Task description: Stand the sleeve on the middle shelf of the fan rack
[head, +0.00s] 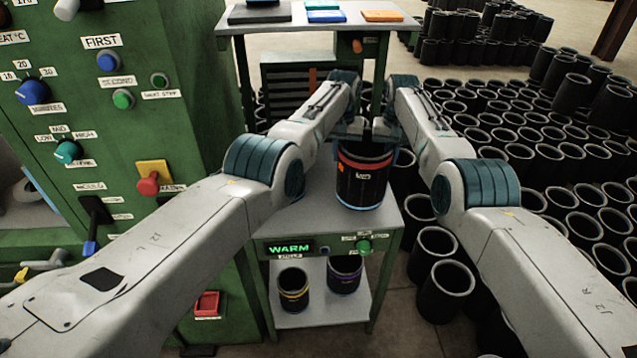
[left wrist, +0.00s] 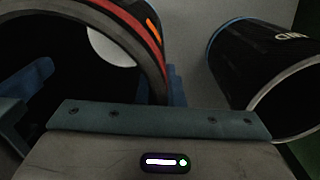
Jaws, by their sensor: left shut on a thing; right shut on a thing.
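The sleeve (head: 362,185) is a black tube with a red band near its top, a blue ring at its foot, an orange mark and a white logo. It is upright over the middle shelf (head: 318,205) of the fan rack; I cannot tell whether its foot touches. My left gripper (head: 347,135) and right gripper (head: 385,135) are at its upper rim from either side, both shut on it. The contact is partly hidden. In the left wrist view the sleeve (left wrist: 150,55) fills the upper left, its red-banded rim close to the gripper.
The rack's top shelf (head: 285,22) carries coloured plates; its lower shelf (head: 318,318) holds a yellow-banded sleeve (head: 293,290) and a purple-banded sleeve (head: 345,272). A green control cabinet (head: 185,200) stands left. Many black sleeves (head: 510,150) crowd the floor right. Another sleeve (left wrist: 262,65) shows in the left wrist view.

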